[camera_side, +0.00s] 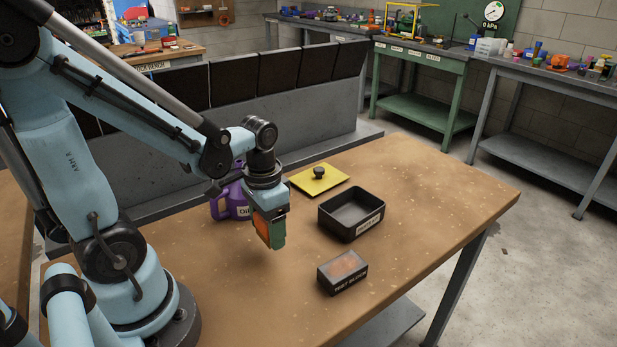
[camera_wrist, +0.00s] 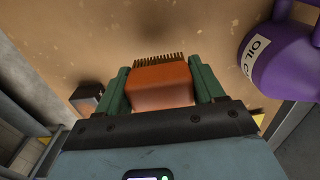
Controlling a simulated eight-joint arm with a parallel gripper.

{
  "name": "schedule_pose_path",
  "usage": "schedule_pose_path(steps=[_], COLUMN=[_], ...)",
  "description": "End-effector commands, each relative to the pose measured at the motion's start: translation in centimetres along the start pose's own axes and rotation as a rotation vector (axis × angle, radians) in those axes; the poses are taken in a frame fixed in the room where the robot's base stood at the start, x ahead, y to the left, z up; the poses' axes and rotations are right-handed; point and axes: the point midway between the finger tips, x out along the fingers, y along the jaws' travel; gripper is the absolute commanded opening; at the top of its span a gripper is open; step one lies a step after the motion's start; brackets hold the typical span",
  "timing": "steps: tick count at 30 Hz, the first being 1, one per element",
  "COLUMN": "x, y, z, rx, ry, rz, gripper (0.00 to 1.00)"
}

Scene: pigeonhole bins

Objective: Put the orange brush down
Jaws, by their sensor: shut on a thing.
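The orange brush (camera_wrist: 162,84) is between the green fingers of my gripper (camera_wrist: 162,88) in the wrist view, with its dark bristles pointing away from the palm. My gripper (camera_side: 270,230) is shut on the brush. In the side view a strip of orange (camera_side: 261,228) shows beside the green finger. The brush is held above the wooden bench top (camera_side: 420,215), with a soft shadow below it. The far side of the brush is hidden by the fingers.
A purple oil can (camera_side: 232,203) stands just behind my gripper. A yellow lid with a black knob (camera_side: 322,182), an open black tray (camera_side: 337,225) and a test block (camera_side: 342,272) are to the right. The bench front and right side are clear.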

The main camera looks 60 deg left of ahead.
Motion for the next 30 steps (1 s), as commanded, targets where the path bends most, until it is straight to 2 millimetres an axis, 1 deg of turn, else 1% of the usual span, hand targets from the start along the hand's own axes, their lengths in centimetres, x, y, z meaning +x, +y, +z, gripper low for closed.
schedule_pose_path(steps=[12,15,24,28,29,30], x=[3.5,3.8,3.9,4.2,4.2,4.2], y=[0.0,0.0,0.0,0.0,0.0,0.0], z=[-0.1,0.0,0.0,0.0,0.0,0.0], rx=[-0.001,-0.001,-0.001,-0.001,-0.001,-0.001], ry=[0.003,0.003,0.003,0.003,0.003,0.003], rz=[-0.001,-0.001,-0.001,-0.001,-0.001,-0.001], gripper=[0.39,0.39,0.39,0.39,0.71,0.77])
